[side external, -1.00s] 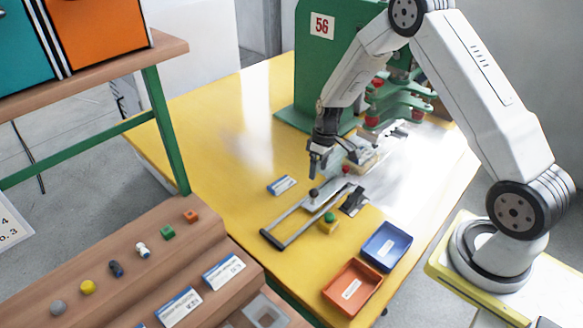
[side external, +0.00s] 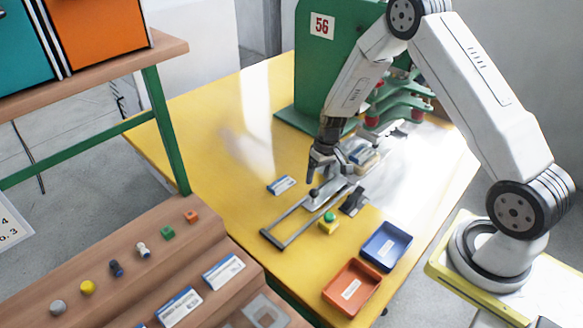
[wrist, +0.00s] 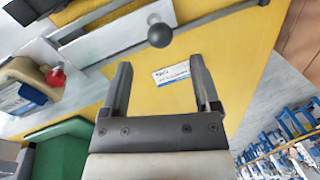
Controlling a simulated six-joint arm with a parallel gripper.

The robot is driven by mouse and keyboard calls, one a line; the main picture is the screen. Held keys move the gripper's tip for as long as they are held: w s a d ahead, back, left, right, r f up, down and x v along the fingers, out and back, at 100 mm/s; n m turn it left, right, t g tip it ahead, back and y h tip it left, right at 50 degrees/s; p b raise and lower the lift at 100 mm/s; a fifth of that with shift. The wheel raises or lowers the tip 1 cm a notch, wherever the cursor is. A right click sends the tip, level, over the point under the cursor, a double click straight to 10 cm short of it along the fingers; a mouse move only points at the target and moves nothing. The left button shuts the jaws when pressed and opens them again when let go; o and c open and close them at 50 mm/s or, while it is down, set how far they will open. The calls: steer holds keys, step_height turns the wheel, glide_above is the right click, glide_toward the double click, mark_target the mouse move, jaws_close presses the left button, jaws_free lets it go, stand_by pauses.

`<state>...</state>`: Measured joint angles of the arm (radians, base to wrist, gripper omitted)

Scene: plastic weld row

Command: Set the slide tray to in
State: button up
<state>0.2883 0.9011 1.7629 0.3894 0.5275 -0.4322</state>
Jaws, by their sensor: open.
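The slide tray is a grey metal plate on rails (side external: 292,233) on the yellow table, in front of the green machine. Its round black knob (side external: 314,193) stands at the near end of the plate. The knob also shows large at the top of the wrist view (wrist: 160,35). My gripper (side external: 312,179) is just above the knob in the side view. In the wrist view my gripper (wrist: 158,72) has its two fingers apart with nothing between them, and the knob lies beyond the tips. The gripper hides part of the plate in the side view.
The green machine (side external: 312,75) stands behind the tray. A blue-and-white label card (side external: 281,185) lies left of the rails. A green button on a yellow box (side external: 328,223), a blue bin (side external: 386,247) and an orange bin (side external: 352,288) are to the right and front.

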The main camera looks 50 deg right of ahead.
mark_target(315, 189)
steer(key=shift+a+f, duration=0.2)
steer(key=shift+f, duration=0.75)
steer(key=shift+a+f, duration=0.15)
steer(key=shift+f, duration=0.75)
steer(key=shift+a+f, duration=0.2)
steer(key=shift+f, duration=0.75)
jaws_close()
